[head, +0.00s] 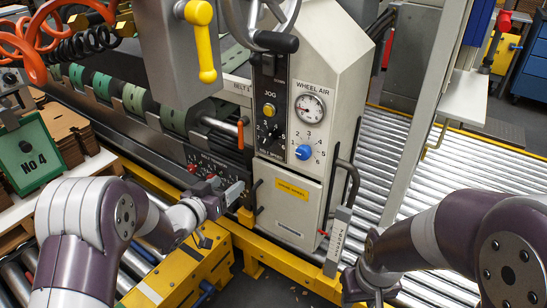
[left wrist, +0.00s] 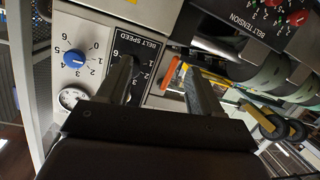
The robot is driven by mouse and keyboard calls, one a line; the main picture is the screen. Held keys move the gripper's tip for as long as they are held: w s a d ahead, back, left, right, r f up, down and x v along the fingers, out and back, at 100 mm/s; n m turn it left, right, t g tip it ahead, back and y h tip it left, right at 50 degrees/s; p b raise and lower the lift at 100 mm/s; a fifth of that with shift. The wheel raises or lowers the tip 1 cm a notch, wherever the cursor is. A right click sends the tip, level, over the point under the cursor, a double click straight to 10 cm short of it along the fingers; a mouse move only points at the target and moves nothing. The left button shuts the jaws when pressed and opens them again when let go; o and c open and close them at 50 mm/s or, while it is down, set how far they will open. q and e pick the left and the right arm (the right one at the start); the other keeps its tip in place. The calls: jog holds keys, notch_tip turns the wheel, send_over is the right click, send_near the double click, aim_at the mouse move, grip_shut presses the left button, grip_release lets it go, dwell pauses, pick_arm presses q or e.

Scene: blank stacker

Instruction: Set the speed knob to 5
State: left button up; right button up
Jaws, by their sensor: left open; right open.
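The belt speed dial is on a black panel on the front of the grey cabinet, below a yellow jog button (head: 269,110). Its black knob (head: 268,134) is small and dark in the head view; I cannot tell where its pointer stands. In the left wrist view the belt speed panel (left wrist: 143,52) shows some scale digits, but a finger covers the knob. My left gripper (head: 232,193) is open and empty, below and left of the dial. Its two fingers (left wrist: 160,82) reach toward the panel. My right gripper (head: 338,240) is open, low beside the cabinet's right side.
A blue knob (head: 304,152) with its own scale sits right of the dial, under the wheel air gauge (head: 310,107). Red belt tension knobs (left wrist: 297,18) are on a nearby panel. A yellow lever (head: 205,55) hangs at upper left. An orange handle (left wrist: 170,72) stands near my left fingers.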

aim_at(264, 143)
pick_arm(q)
notch_tip(264, 143, up, 5)
jog(key=d+t+h, duration=0.1)
jog(key=d+h, duration=0.1)
jog(key=h, duration=0.1)
jog(key=b+x, duration=0.2)
jog(key=x, duration=1)
jog(key=shift+w+d, duration=0.1)
jog(key=c, duration=1.1)
pick_arm(e)
jog(key=shift+s+f, duration=0.1)
jog(key=shift+f, duration=0.6)
